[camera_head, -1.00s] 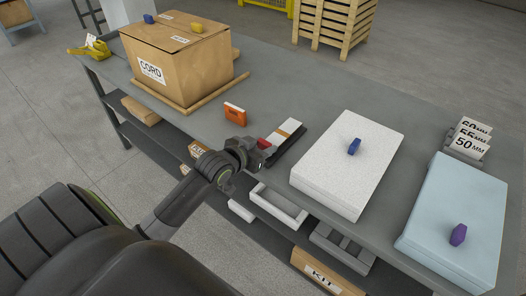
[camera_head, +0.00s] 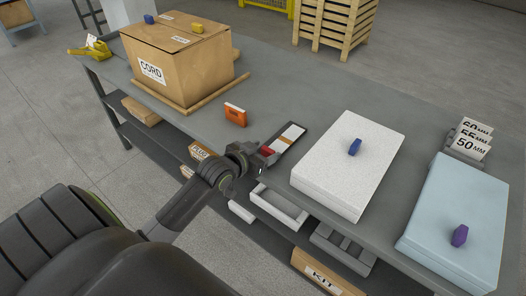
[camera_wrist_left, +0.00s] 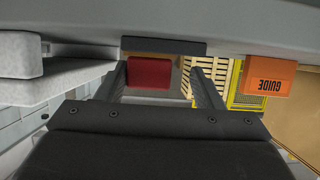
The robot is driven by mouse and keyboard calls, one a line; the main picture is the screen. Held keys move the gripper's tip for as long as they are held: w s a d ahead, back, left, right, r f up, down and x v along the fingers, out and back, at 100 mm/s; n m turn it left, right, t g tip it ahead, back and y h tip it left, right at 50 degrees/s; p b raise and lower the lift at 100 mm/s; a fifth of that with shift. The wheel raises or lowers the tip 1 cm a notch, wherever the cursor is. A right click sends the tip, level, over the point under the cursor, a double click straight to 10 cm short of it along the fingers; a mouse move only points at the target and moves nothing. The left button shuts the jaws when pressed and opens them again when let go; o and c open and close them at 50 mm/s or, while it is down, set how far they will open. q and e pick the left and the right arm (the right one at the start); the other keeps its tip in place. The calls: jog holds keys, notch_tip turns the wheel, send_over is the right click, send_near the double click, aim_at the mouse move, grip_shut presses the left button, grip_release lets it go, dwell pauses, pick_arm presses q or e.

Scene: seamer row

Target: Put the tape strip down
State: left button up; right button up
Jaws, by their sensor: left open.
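The tape strip (camera_head: 285,143), with white, tan and red sections, lies along a narrow dark holder near the front edge of the grey bench. Its red end (camera_wrist_left: 148,75) shows between the fingers in the left wrist view. My left gripper (camera_head: 262,156) is at that red end, with its fingers apart on either side of it. Whether a finger still touches the strip cannot be told. My right gripper is not in view.
A white foam-like block (camera_head: 345,165) stands close right of the strip. An orange guide block (camera_head: 235,115) sits behind left, also in the left wrist view (camera_wrist_left: 268,76). The cord box (camera_head: 180,58) is farther left. A pale blue block (camera_head: 455,220) is at right.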

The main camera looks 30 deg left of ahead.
pick_arm(q)
jog(key=p+v, duration=0.1)
jog(key=v, duration=1.1)
jog(key=s+a+f+n+g+y, duration=0.15)
jog(key=a+f, duration=0.25)
jog(key=f, duration=0.5)
jog(key=a+f+g+y, duration=0.1)
jog(key=a+f+g, duration=0.15)
jog(key=f, duration=0.75)
jog(key=s+a+f+g, duration=0.1)
jog(key=s+f, duration=0.3)
jog(key=f, duration=0.3)
jog(key=s+f+g, duration=0.1)
jog(key=s+f, duration=0.3)
jog(key=f, duration=0.3)
jog(key=s+d+f+g, duration=0.3)
jog(key=s+d+f, duration=0.2)
jog(key=s+f, duration=0.4)
jog(key=s+d+f+g, duration=0.3)
jog(key=s+f, duration=0.6)
jog(key=s, duration=0.6)
jog(key=d, duration=0.2)
jog(key=shift+s+d, duration=0.25)
jog(key=shift+d, duration=0.05)
jog(key=shift+h, duration=0.25)
